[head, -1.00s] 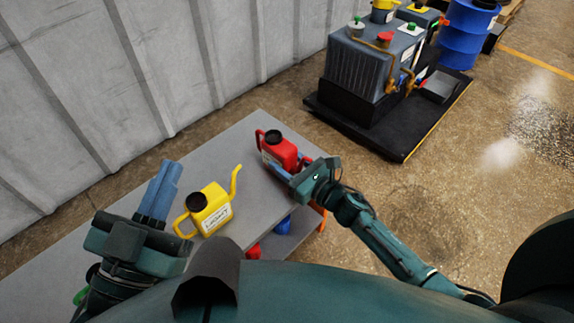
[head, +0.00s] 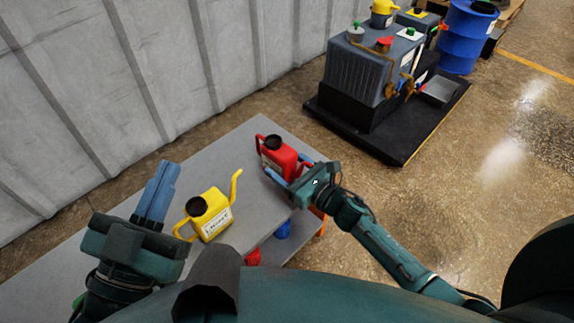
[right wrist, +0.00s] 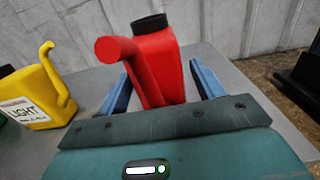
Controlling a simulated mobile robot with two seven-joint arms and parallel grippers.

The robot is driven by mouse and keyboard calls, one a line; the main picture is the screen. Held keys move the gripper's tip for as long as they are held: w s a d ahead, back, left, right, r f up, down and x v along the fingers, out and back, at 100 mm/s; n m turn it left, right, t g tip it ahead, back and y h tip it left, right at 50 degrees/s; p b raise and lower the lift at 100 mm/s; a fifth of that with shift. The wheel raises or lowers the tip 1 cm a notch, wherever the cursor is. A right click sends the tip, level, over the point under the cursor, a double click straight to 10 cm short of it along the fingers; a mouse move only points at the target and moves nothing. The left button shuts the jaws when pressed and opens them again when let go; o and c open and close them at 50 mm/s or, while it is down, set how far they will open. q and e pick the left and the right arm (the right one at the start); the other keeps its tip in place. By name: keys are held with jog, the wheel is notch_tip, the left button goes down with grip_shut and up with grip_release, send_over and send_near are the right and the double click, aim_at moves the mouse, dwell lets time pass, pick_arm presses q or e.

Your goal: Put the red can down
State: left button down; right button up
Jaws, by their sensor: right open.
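The red can (head: 281,160), with a black cap and a red spout, stands upright at the far right end of the grey table (head: 257,130). My right gripper (head: 290,170) is open, with one blue finger on each side of the can. In the right wrist view the red can (right wrist: 158,62) is between the spread fingers, and a gap shows beside it. Its base is partly hidden behind the gripper. My left gripper (head: 158,190) is empty, left of the yellow can, with its fingers close together.
A yellow can (head: 210,213) with a long spout stands on the table between my grippers. Red and blue things (head: 283,228) show below the tabletop. A grey machine (head: 365,70) on a black base stands beyond on the floor, with a blue barrel (head: 466,35) behind it.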

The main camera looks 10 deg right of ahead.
pick_arm(q)
jog(key=shift+s+f+n+g+y+p, duration=0.2)
jog(key=shift+f+n+y+p, duration=0.1)
jog(key=shift+f+y+p, duration=0.2)
jog(key=shift+s+f+n+g+y+p, duration=0.2)
jog(key=shift+f+n+y+p, duration=0.15)
jog(key=shift+f+p, duration=0.2)
pick_arm(e)
jog(key=v, duration=1.2)
